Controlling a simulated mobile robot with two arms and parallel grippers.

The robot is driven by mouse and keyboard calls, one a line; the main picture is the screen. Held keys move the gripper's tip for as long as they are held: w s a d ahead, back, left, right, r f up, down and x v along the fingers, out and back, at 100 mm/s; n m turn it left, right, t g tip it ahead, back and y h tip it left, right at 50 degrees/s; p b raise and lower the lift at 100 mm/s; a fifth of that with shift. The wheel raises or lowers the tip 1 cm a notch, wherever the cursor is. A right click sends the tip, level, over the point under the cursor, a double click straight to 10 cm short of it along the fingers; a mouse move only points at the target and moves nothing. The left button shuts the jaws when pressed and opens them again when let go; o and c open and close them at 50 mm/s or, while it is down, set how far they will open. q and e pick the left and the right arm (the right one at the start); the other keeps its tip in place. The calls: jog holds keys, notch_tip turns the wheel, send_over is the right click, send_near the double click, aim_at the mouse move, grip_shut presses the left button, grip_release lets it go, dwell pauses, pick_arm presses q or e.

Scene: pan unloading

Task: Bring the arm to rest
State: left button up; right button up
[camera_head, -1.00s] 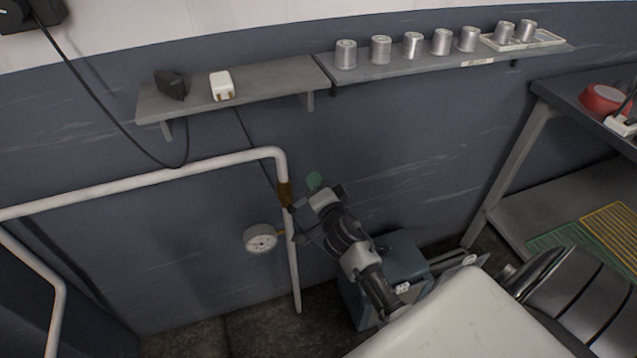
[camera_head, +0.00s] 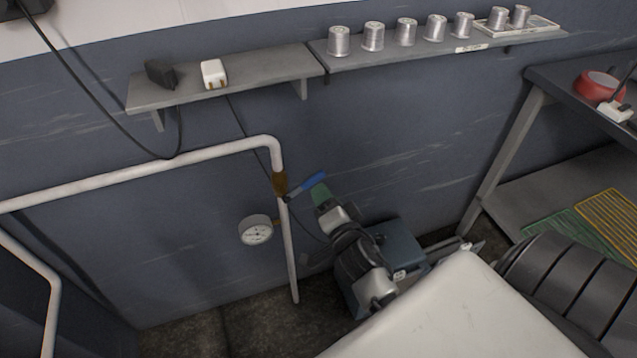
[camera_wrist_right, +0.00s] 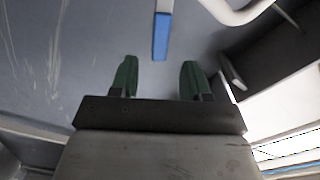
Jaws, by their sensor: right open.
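My right gripper (camera_head: 320,193) is in front of the blue-grey wall, just below and right of a blue valve handle (camera_head: 313,183) on the white pipe. In the right wrist view the gripper (camera_wrist_right: 158,80) has its two green fingers apart, with nothing between them. The blue handle (camera_wrist_right: 161,36) lies beyond the fingertips there, apart from them. In the head view only one green finger part shows clearly. My left gripper is not in either view.
Above is a shelf (camera_head: 240,78) with metal cups (camera_head: 373,36).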

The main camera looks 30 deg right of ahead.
jog(key=shift+v, duration=1.15)
jog(key=s+a+f+n+g+y+p, duration=0.1)
jog(key=s+a+f+n+g, duration=0.2)
jog(key=f, duration=0.7)
jog(key=s+a+f+n+g+y+p, duration=0.2)
jog(key=s+f+n+g, duration=0.15)
jog(key=f, duration=0.55)
jog(key=s+a+f+n+g+y+p, duration=0.1)
jog(key=s+a+f+n+g, duration=0.2)
jog(key=f, duration=0.7)
jog(key=s+d+f+n+g+p, duration=0.1)
jog(key=s+f+n+g, duration=0.2)
jog(key=s, duration=1)
jog(key=s+f+n+g+p, duration=0.1)
jog(key=s+f+n+g, duration=0.3)
jog(key=s+f, duration=0.4)
jog(key=s, duration=0.5)
jog(key=shift+s+d+f+n, duration=0.3)
jog(key=shift+d+n, duration=0.05)
jog(key=shift+d, duration=0.05)
